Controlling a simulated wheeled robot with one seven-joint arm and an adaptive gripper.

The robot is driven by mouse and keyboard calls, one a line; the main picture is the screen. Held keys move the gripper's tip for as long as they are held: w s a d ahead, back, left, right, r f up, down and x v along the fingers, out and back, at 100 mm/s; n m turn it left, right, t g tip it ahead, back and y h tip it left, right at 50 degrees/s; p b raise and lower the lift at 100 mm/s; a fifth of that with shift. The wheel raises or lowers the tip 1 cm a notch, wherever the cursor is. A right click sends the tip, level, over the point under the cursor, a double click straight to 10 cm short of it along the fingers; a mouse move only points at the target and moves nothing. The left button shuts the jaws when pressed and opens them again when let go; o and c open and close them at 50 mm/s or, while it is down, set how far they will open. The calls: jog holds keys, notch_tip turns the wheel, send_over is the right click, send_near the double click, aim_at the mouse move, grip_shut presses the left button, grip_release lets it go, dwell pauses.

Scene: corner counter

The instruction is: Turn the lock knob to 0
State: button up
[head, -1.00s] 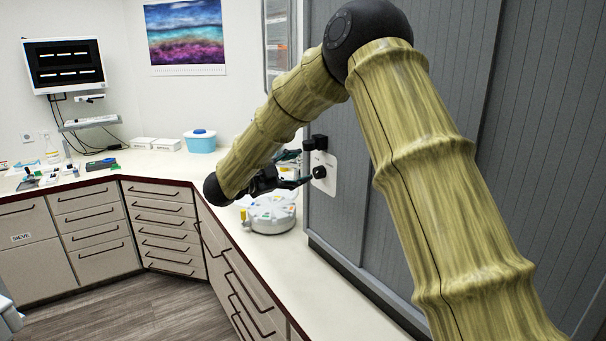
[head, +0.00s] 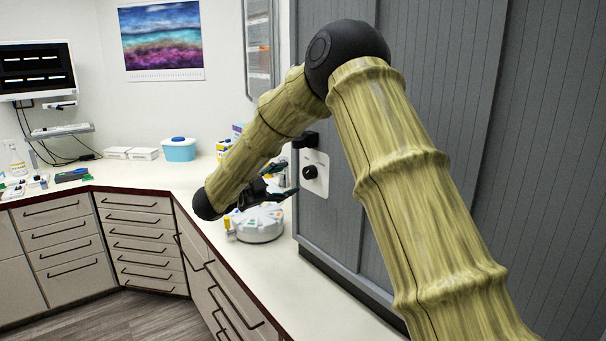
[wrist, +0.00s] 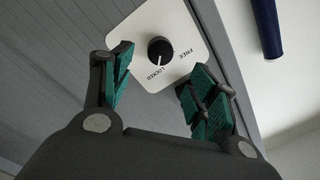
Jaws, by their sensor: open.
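The lock knob (head: 310,172) is a small round black knob on a white plate (head: 321,185) fixed to the grey panelled wall. In the wrist view the knob (wrist: 160,49) has a white pointer line aimed at the word LOCKED; the word FREE is printed beside it. No 0 is legible on the plate. My gripper (wrist: 157,85) is open and empty, its green-padded fingers spread on either side of the knob's line and short of it. In the head view my gripper (head: 284,182) is left of the plate, apart from the knob.
A black block-shaped fitting (head: 306,140) sits just above the plate. A round white device (head: 259,224) stands on the counter below my gripper. A blue-lidded tub (head: 179,149) is further back. The front counter (head: 320,290) is clear.

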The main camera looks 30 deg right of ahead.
aim_at(306, 174)
jog(key=d, duration=0.2)
jog(key=d+p, duration=0.1)
jog(key=d, duration=0.1)
jog(key=w+d+p, duration=0.1)
jog(key=d, duration=0.1)
jog(key=shift+d+r, duration=0.1)
jog(key=shift+d, duration=0.15)
jog(key=shift+w+d+f+p, duration=0.1)
jog(key=shift+d+p, duration=0.15)
jog(key=shift+d, duration=0.15)
jog(key=shift+w+d+f+p, duration=0.1)
jog(key=shift+d+p, duration=0.1)
jog(key=shift+d, duration=0.2)
jog(key=shift+s, duration=0.1)
jog(key=c, duration=1)
